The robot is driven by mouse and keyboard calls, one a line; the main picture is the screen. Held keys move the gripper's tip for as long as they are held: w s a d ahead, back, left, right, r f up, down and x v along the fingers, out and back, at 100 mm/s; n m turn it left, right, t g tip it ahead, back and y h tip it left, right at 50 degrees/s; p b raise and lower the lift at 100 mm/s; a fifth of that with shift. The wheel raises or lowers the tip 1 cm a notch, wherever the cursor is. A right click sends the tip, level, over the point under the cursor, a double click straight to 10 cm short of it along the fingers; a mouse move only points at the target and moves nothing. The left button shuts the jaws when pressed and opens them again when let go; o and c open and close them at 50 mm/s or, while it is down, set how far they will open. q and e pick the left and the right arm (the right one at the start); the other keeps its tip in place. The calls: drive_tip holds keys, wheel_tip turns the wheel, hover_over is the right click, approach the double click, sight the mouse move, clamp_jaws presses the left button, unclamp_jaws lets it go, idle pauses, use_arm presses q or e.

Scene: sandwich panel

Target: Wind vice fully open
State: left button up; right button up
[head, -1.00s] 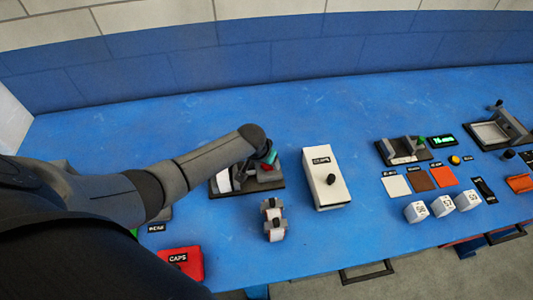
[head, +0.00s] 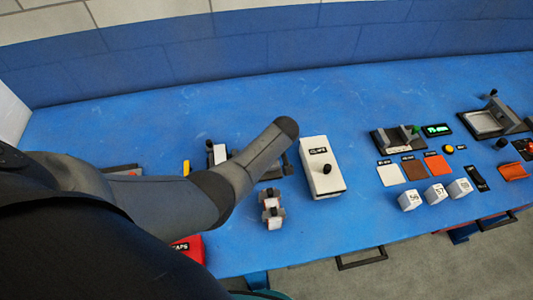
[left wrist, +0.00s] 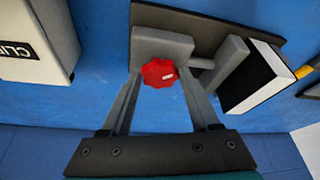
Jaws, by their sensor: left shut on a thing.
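The vice has a grey end block (left wrist: 150,45), a grey jaw (left wrist: 224,74) on a short rod, and a round red knob (left wrist: 160,73), on a dark base plate (left wrist: 210,22). A white block with a black side (left wrist: 262,78) stands against the jaw's far side. My left gripper (left wrist: 160,82) is shut on the red knob, one finger on each side. In the head view my left forearm hides most of the vice; a strip of its dark base (head: 271,175) and the white block (head: 217,154) show. My right gripper is not in view.
A small grey-and-white fixture (head: 272,210) stands in front. A red bin (head: 190,247) is partly behind my arm. Farther right are another fixture, a green display (head: 437,130), tiles and white cubes.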

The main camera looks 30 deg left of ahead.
use_arm(q)
drive_tip(key=n+b, duration=0.1)
drive_tip(key=n+g+b, duration=0.1)
drive_tip(key=n, duration=0.1)
drive_tip(key=shift+w+d+f, duration=0.15)
drive_tip(key=n+g+b, duration=0.1)
drive_tip(key=n+b, duration=0.1)
drive_tip(key=shift+w+n+y, duration=0.1)
drive_tip(key=shift+n+y, duration=0.2)
drive_tip(key=n+g+b, duration=0.1)
drive_tip(key=n+b, duration=0.2)
drive_tip(key=shift+w, duration=0.1)
drive_tip(key=shift+n+g+b, duration=0.5)
drive_tip(key=shift+n+b, duration=0.2)
drive_tip(key=shift+n, duration=0.1)
drive_tip(key=o, duration=1.4)
drive_tip(key=shift+c, duration=0.2)
drive_tip(key=shift+r, duration=0.2)
drive_tip(key=p+v, duration=0.2)
drive_tip(key=v, duration=1.3)
